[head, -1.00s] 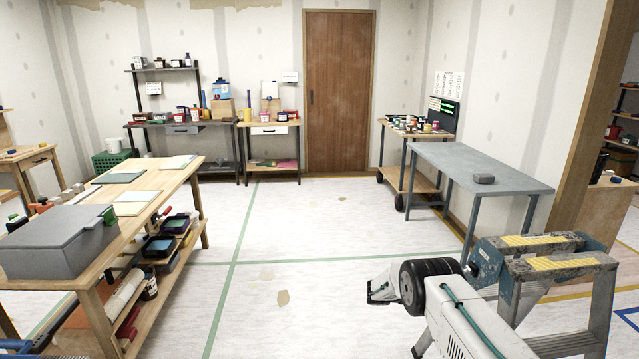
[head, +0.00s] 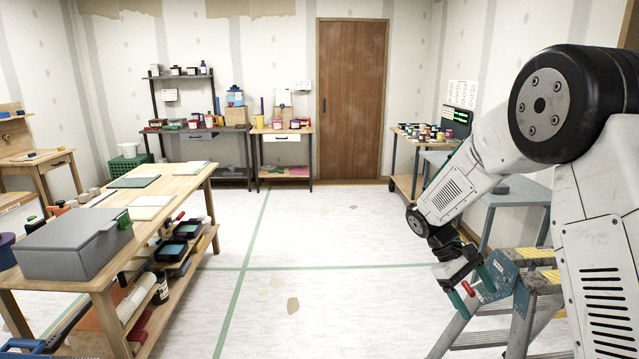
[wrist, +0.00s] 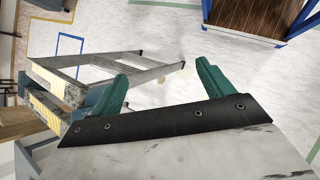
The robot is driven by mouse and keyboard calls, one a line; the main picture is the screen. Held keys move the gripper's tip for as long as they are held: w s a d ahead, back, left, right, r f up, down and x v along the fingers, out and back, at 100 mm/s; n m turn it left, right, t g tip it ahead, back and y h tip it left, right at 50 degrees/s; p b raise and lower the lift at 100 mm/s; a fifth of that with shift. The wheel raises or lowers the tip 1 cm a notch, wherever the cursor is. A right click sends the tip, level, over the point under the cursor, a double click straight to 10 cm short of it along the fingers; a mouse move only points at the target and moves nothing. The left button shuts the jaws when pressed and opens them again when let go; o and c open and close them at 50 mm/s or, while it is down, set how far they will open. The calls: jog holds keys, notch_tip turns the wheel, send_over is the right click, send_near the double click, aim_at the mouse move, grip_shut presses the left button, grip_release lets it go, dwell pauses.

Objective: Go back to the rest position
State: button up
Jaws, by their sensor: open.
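My gripper (head: 470,290) hangs at the right side of the head view, low in front of the stepladder (head: 527,258). My white arm is bent above it and fills much of the right side. In the wrist view my gripper (wrist: 160,80) shows two teal fingers spread wide apart, with nothing between them. The stepladder (wrist: 58,85) also shows in the wrist view, to the left and partly behind the left finger. In the head view its top overlaps with my gripper, and I cannot tell how wide the gap is.
A wooden workbench (head: 190,184) with a grey box (head: 75,243) on it stands at the left. A grey table (head: 530,192) stands at the right, partly hidden by my arm. Shelves and a wooden door (head: 351,98) are at the back. The middle floor (head: 320,230) is clear.

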jog(key=s+a+r+m+t+y, duration=0.1)
jog(key=s+r, duration=0.4)
jog(key=s, duration=0.5)
jog(key=s+a+r+m+t+y, duration=0.2)
jog(key=s+r, duration=0.4)
jog(key=s, duration=0.4)
jog(key=s+a+r+m+t+y, duration=0.2)
jog(key=s+a+r, duration=0.3)
jog(key=s, duration=0.5)
jog(key=shift+s+a+r+t+y, duration=0.35)
jog(key=shift+t+y, duration=0.25)
jog(key=shift+t, duration=0.2)
